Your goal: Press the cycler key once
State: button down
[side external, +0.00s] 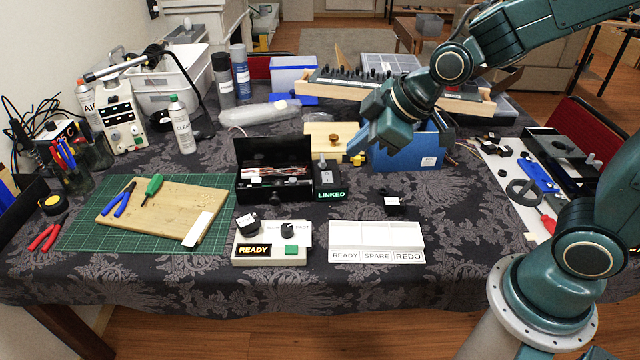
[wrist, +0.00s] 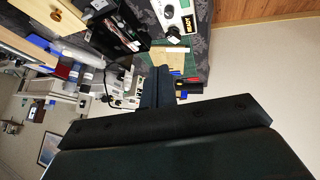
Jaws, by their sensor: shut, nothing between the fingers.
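I take the green key as the cycler key; no readable label confirms this. The box also shows at the top of the wrist view (wrist: 178,10), with its READY display (wrist: 187,24). My gripper (side external: 356,146) is shut and empty, above and behind the box, in front of the blue bin. In the wrist view its fingers (wrist: 158,72) are together and touch nothing I can see.
An open black case (side external: 273,166) and a black LINKED unit (side external: 328,180) stand behind the white box. A white READY/SPARE/REDO tray (side external: 376,240) lies to its right. A green mat (side external: 85,237) with a wooden board lies left. Cloth is clear in front of the box.

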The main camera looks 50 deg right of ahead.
jog(key=w+a+f+n+y, duration=0.1)
jog(key=w+a+f+n, duration=0.3)
jog(key=f, duration=0.3)
jog(key=n+t+y, duration=0.1)
jog(key=n, duration=0.2)
send_over(296, 249)
notch_tip(296, 249, down, 9)
jog(key=shift+r, duration=0.15)
jog(key=shift+s, duration=0.1)
jog(key=shift+f, duration=0.2)
jog(key=shift+f, duration=4.2)
jog(key=shift+f, duration=0.8)
jog(key=shift+r, duration=0.85)
